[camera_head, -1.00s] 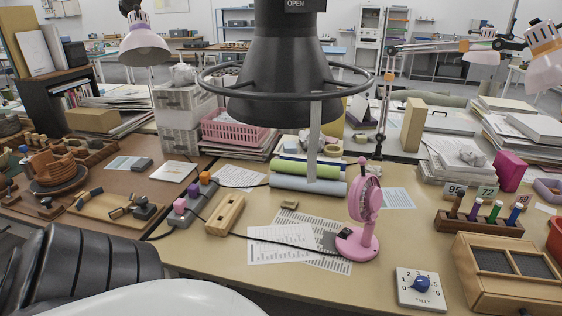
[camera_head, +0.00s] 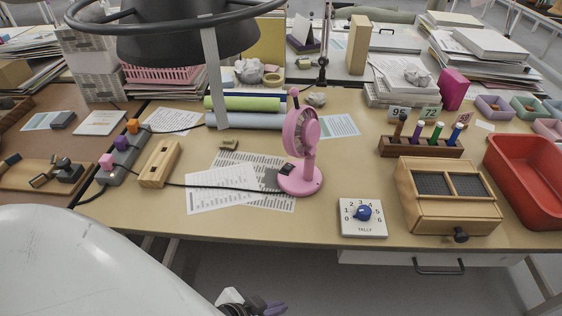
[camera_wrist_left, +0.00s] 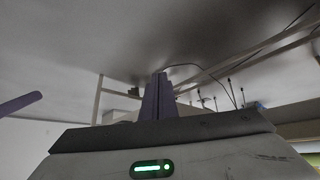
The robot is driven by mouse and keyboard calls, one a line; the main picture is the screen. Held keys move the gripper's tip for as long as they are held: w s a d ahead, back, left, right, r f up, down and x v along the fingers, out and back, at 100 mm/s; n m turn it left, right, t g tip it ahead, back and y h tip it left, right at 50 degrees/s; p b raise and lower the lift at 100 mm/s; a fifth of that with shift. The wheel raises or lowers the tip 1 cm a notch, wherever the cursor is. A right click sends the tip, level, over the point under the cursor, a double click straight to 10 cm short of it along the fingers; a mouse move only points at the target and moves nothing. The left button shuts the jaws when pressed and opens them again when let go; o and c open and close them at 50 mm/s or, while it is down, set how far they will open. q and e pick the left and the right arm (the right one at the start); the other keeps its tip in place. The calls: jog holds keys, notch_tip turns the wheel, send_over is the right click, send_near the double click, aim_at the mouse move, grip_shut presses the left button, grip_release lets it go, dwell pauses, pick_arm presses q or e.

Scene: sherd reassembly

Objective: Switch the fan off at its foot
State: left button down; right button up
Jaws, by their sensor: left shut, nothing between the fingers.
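The pink fan (camera_head: 301,133) stands upright on the table, with its round head on a short stem. Its round pink foot (camera_head: 304,184) has a small dark patch (camera_head: 286,169) on the left side, probably the switch; its setting is too small to read. My left gripper (camera_head: 272,309) shows at the bottom edge of the head view, below the table's front edge and well apart from the fan. Its purple fingers (camera_wrist_left: 157,97) are together and empty in the left wrist view. The fan does not show there. My right gripper is not in view.
A black cable runs left from the fan's foot past a wooden block (camera_head: 159,164) to a power strip (camera_head: 123,160). Papers (camera_head: 222,190) lie left of the foot. A tally dial (camera_head: 362,218) and wooden box (camera_head: 449,196) stand right. A big dark hood (camera_head: 180,42) hangs above.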

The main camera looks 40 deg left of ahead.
pick_arm(q)
jog(key=a+r+g+y+p, duration=0.1)
jog(key=a+r, duration=0.2)
jog(key=r, duration=0.3)
jog(key=a+r+g+y, duration=0.1)
jog(key=a+r, duration=0.2)
jog(key=r, duration=0.2)
jog(key=w+a+r+t, duration=0.1)
jog(key=w+a+r, duration=0.1)
jog(key=w, duration=0.2)
jog(key=w+a+r+n+t, duration=0.1)
jog(key=w+a+r, duration=0.1)
jog(key=w, duration=0.2)
jog(key=w+a+r+t, duration=0.1)
jog(key=w+a+r, duration=0.1)
jog(key=w, duration=0.3)
jog(key=shift+a+r+n+y, duration=0.3)
jog(key=shift+a+r, duration=0.05)
jog(key=shift+r, duration=0.05)
jog(key=w+a+r+n+t, duration=0.1)
jog(key=w+a+r+t, duration=0.1)
jog(key=w+a+r, duration=0.2)
jog(key=w+r, duration=0.3)
jog(key=shift+w+a, duration=0.15)
jog(key=shift+a, duration=0.15)
jog(key=shift+w+f, duration=0.1)
